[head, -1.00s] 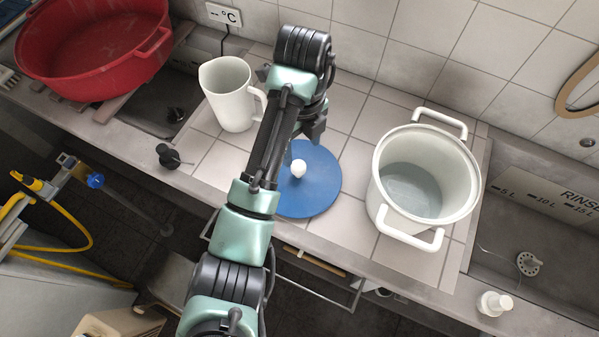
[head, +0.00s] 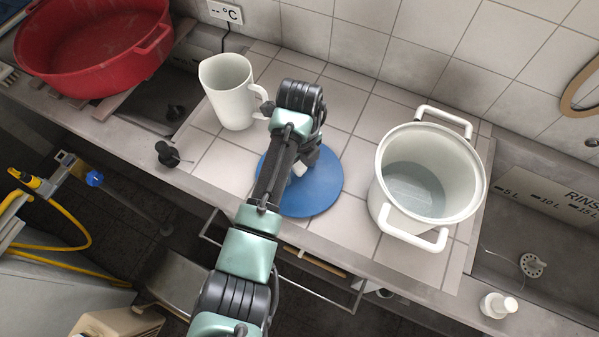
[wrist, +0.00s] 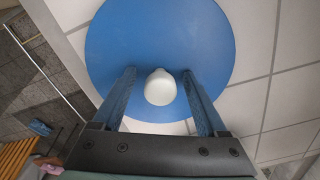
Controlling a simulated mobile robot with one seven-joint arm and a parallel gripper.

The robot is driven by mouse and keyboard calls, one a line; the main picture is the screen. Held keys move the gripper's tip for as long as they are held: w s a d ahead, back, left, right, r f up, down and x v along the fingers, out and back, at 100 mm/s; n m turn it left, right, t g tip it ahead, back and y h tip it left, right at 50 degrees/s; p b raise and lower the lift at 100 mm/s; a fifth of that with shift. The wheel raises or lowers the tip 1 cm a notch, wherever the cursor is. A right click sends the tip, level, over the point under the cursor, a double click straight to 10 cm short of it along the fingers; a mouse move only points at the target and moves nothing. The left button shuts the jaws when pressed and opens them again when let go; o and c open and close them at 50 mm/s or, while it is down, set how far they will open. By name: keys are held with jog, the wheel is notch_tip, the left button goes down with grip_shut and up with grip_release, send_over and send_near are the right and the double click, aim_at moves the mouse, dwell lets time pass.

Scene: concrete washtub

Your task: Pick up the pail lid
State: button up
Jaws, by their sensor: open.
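The pail lid (head: 322,192) is a flat blue disc with a white knob, lying on the tiled counter left of the white pail. It also shows in the wrist view (wrist: 160,40). Its white knob (wrist: 160,87) sits between the two fingers of my gripper (wrist: 160,75) in the wrist view, with a gap on each side. My gripper (head: 302,167) is open and over the lid; in the head view my arm hides part of the lid and most of the knob.
The white pail (head: 380,195) with water inside stands close to the right of the lid. A white jug (head: 228,95) stands behind and left of it. A red basin (head: 85,80) is at far left, and a small white bottle (head: 498,304) is at the front right edge.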

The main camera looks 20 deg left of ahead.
grip_shut()
dwell(0.3)
